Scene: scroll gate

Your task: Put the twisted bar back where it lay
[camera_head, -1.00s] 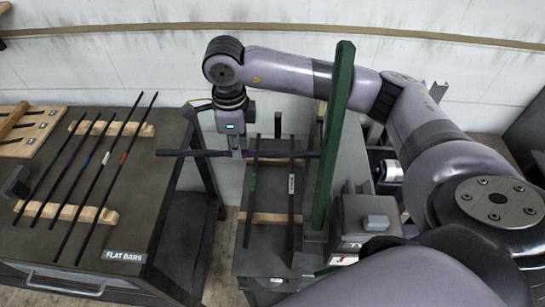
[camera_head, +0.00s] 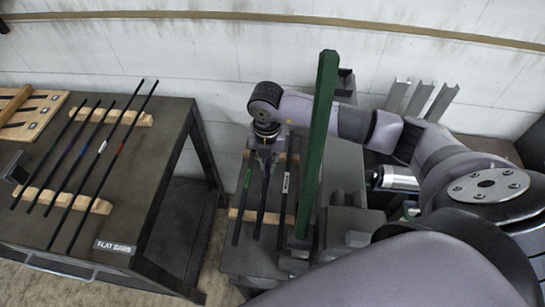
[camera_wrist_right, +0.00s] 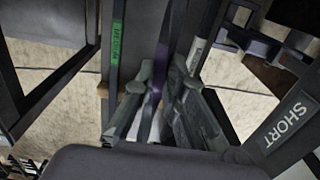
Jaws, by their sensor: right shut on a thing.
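My right gripper (camera_head: 266,152) is over the right bench and shut on a dark bar (camera_head: 262,195) with a purple mark; it also shows in the right wrist view (camera_wrist_right: 158,92). The held bar runs lengthwise between a green-labelled bar (camera_head: 243,190) and a white-labelled bar (camera_head: 284,195), roughly parallel to both. I cannot tell whether it touches the wooden rest (camera_head: 240,214) or hangs just above it. The gripper hides the bar's upper part. My left gripper is not in view.
A tall green post (camera_head: 318,140) stands just right of the bars. A left bench (camera_head: 165,165) marked FLAT BARS holds several thin bars on wooden rests. A gap separates the benches. A SHORT sign (camera_wrist_right: 288,127) shows in the wrist view.

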